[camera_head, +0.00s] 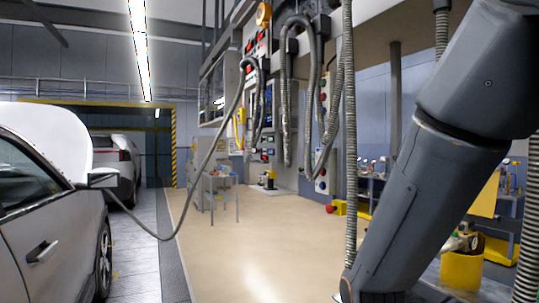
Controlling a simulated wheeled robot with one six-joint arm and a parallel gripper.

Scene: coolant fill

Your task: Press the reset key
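I cannot make out a reset key for certain. A wall panel (263,155) with small dark displays and coloured spots stands at mid distance, too small to read. A tall narrow panel (321,186) with red buttons is to its right, partly behind hanging hoses. My grey arm fills the right side of the view, close to the camera. My gripper is not in view, so its state and its place relative to any key are hidden.
A silver car (55,230) with its hood up stands at left. A hose (178,225) hangs across from the wall equipment toward it. A small grey cart (213,190) stands mid-floor. Shelves and a yellow bin (461,270) are at right. The beige floor (240,245) is open.

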